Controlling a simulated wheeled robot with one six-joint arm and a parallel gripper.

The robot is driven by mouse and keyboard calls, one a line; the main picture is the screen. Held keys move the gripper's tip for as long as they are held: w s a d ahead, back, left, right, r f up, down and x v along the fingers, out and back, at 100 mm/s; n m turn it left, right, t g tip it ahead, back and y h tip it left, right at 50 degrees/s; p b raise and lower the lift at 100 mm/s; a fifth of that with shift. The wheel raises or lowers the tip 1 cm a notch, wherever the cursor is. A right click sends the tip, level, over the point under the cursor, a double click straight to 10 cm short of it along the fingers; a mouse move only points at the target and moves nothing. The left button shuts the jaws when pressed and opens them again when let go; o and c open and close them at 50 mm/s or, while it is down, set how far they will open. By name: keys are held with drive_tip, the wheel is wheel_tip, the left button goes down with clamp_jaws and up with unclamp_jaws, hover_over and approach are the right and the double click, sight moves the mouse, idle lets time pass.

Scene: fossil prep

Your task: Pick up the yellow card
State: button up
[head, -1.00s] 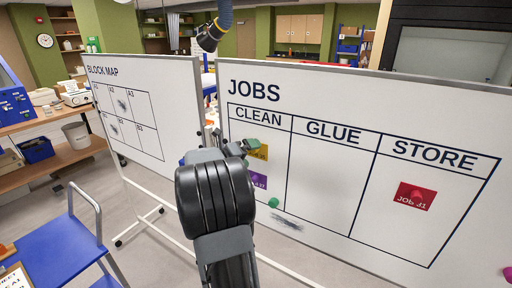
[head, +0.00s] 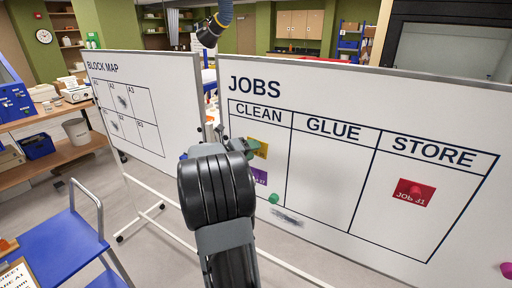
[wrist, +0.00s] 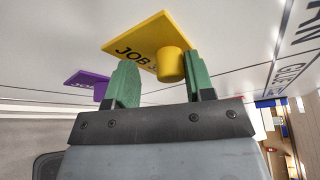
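The yellow card (head: 261,146) is on the whiteboard in the CLEAN column, partly hidden behind my gripper in the head view. In the wrist view the yellow card (wrist: 150,38) shows "JOB" lettering and a yellow round knob (wrist: 171,66) standing out from it. My gripper (wrist: 160,80) has green fingers spread apart. The knob appears between the fingertips, close to the right finger, with a clear gap to the left one. Contact cannot be told. In the head view my gripper (head: 246,150) is right at the card, largely hidden by my wrist.
A purple card (head: 260,176) is below the yellow one; it also shows in the wrist view (wrist: 88,82). A red card (head: 413,194) is in the STORE column. The GLUE column is empty.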

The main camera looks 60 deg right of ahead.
drive_tip(key=c, duration=0.7)
